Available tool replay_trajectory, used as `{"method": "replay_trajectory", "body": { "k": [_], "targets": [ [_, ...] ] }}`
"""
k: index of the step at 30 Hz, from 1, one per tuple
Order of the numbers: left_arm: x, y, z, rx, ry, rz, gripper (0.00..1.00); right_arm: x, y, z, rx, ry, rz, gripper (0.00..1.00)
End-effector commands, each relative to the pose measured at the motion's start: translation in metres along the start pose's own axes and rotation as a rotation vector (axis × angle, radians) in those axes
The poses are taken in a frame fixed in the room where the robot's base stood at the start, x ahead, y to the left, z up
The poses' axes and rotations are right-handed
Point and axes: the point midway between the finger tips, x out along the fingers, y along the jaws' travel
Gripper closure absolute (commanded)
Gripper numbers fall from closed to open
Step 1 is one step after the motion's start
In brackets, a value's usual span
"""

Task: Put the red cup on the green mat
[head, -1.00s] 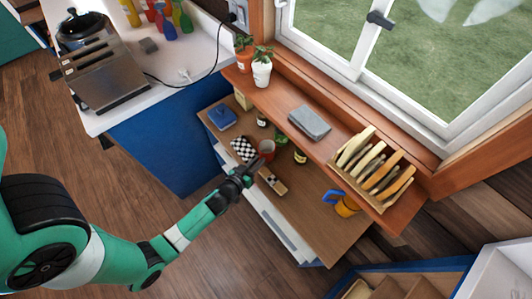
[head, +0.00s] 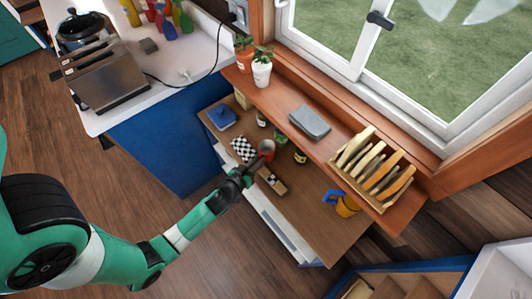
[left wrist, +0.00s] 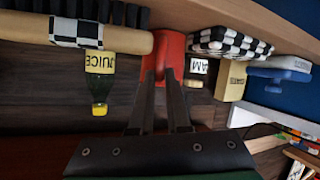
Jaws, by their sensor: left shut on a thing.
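The red cup (head: 266,149) is over the wooden counter below the window ledge, and also shows in the left wrist view (left wrist: 171,44). My left gripper (head: 252,170) reaches it from the front left. In the left wrist view the two fingers (left wrist: 163,85) are shut on the red cup, one finger in front of its wall. I cannot tell whether the cup touches the counter. I make out no green mat in either view. My right gripper is not in view.
A black-and-white checkered cloth (head: 243,148) lies left of the cup. A green juice bottle (left wrist: 100,80) stands close by. The ledge (head: 285,105) overhangs behind.

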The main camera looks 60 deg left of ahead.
Motion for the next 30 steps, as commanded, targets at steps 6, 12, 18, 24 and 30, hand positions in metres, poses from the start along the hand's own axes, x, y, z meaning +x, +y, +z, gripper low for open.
{"method": "replay_trajectory", "body": {
  "k": [6, 12, 18, 24, 30],
  "targets": [
    [0.0, 0.0, 0.001, -0.001, -0.002, -0.001, 1.0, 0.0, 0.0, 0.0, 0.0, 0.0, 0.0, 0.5],
    [-0.006, 0.003, -0.014, 0.0, -0.001, -0.001, 1.0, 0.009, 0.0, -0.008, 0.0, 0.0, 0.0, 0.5],
    [-0.024, 0.013, -0.058, -0.001, 0.002, 0.0, 1.0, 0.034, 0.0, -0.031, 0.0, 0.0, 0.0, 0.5],
    [-0.036, 0.019, -0.087, -0.001, 0.002, 0.0, 1.0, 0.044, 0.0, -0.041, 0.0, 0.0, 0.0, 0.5],
    [-0.038, 0.02, -0.091, 0.0, 0.0, 0.0, 1.0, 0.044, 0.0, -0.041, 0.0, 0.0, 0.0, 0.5]
  ]
}}
